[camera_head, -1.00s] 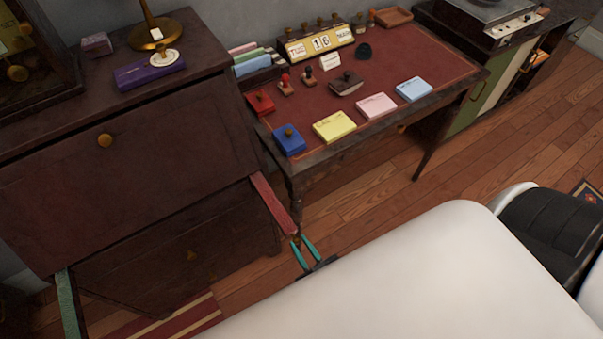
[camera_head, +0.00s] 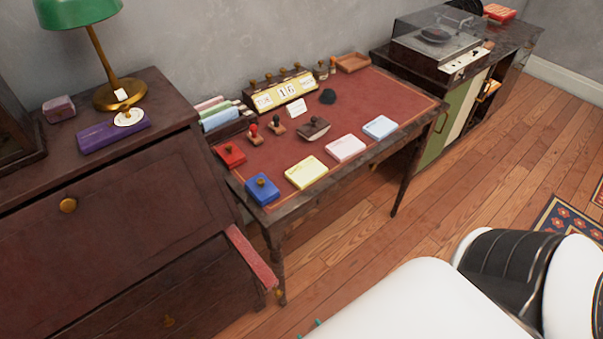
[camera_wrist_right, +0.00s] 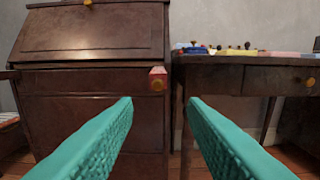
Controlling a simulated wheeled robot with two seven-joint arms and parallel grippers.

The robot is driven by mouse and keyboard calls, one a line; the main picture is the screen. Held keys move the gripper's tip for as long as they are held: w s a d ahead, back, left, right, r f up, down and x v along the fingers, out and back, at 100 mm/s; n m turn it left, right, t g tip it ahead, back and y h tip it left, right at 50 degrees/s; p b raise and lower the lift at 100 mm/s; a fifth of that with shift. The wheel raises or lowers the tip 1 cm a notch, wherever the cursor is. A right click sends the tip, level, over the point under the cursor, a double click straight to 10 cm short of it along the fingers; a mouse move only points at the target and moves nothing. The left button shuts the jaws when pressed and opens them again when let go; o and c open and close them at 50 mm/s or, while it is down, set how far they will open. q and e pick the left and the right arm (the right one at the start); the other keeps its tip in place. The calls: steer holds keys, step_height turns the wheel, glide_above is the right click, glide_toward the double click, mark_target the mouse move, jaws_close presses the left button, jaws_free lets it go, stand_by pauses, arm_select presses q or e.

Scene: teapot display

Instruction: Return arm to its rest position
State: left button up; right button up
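My right gripper's teal fingers fill the lower part of the right wrist view (camera_wrist_right: 160,104). They are spread wide with nothing between them. In the head view only small teal tips (camera_head: 311,323) of it show at the bottom edge, beside my white arm cover. A pulled-out red-sided support bar (camera_head: 252,257) with a brass knob (camera_head: 277,292) sticks out of the dark slant-front desk (camera_head: 110,235). In the right wrist view the bar's end (camera_wrist_right: 158,79) is ahead of the fingers, apart from them. My left gripper is not in view.
The writing table (camera_head: 385,152) behind carries stamps, coloured note pads and a calendar (camera_head: 285,93). A cabinet with a record player (camera_head: 440,38) stands at the back right. Open wooden floor (camera_head: 480,165) lies right of the table. A green lamp (camera_head: 105,60) stands on the desk.

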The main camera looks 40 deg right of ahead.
steer(key=shift+s, duration=0.8)
